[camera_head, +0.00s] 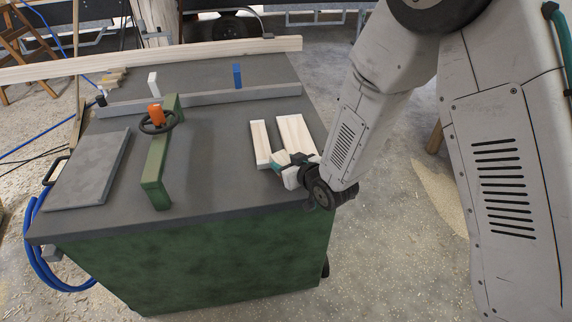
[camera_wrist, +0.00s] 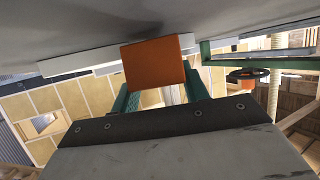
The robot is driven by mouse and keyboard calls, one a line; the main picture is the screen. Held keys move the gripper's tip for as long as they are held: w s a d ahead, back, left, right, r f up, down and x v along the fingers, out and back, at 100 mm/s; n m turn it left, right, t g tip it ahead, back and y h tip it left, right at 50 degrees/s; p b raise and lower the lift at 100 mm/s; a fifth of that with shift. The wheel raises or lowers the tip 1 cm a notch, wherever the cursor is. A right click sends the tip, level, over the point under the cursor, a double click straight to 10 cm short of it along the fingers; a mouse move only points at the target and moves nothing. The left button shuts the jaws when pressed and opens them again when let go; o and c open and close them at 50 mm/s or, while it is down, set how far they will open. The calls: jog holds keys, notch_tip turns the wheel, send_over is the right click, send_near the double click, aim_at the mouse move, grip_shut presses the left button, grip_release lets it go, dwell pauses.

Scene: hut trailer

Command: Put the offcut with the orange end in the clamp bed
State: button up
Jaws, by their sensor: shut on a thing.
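My gripper (camera_head: 283,164) is low over the right front part of the workbench, beside two pale boards. In the wrist view its teal fingers are shut on the offcut with the orange end (camera_wrist: 158,63); the square orange face points at the camera and hides the rest of the piece. In the head view only a pale bit shows at the fingers, and no orange can be seen there.
Two pale boards (camera_head: 296,137) lie beside my gripper. A grey fence (camera_head: 200,98) crosses the bench, with a white block (camera_head: 153,83) and a blue block (camera_head: 237,76) upright near it. A grey slab (camera_head: 90,170) lies at left. Bare bench top separates the clamp from the boards.

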jog(key=shift+s+f, duration=0.15)
jog(key=shift+f, duration=0.25)
jog(key=shift+c, duration=0.4)
jog(key=o, duration=1.4)
jog(key=shift+c, duration=0.2)
jog(key=shift+d+r, duration=0.1)
jog(key=v, duration=0.7)
jog(key=shift+s+r, duration=0.15)
jog(key=shift+d, duration=0.1)
